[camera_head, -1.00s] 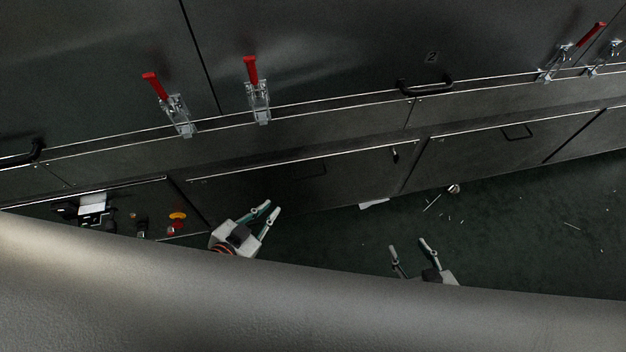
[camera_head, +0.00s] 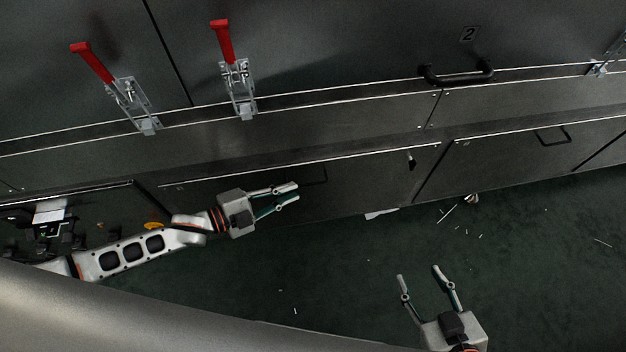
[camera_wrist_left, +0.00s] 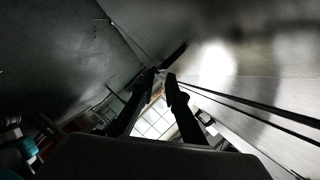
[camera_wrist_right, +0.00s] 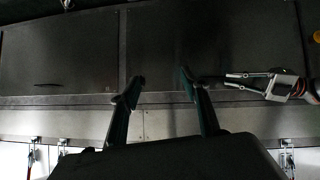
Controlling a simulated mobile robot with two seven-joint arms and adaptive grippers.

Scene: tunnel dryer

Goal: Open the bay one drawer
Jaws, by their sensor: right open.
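The left lower drawer front (camera_head: 370,178), which I take for the bay one drawer, looks flush with the cabinet in the head view. Its dark handle (camera_head: 318,175) is hard to make out. My left gripper (camera_head: 297,191) is in front of this drawer with its fingertips pointing at the handle, a narrow gap between them. The left wrist view shows a dark bar (camera_wrist_left: 175,54) just beyond the tips; contact cannot be told. My right gripper (camera_head: 418,271) is open and empty, over the floor away from the cabinet. The right wrist view also shows the left gripper (camera_wrist_right: 228,81).
A second drawer (camera_head: 500,158) with a dark handle (camera_head: 553,136) is to the right. Above are red-handled clamps (camera_head: 237,85) (camera_head: 125,95) and a black door handle (camera_head: 458,76) below a "2" label (camera_head: 469,34). Small debris (camera_head: 447,212) lies on the green floor (camera_head: 540,245).

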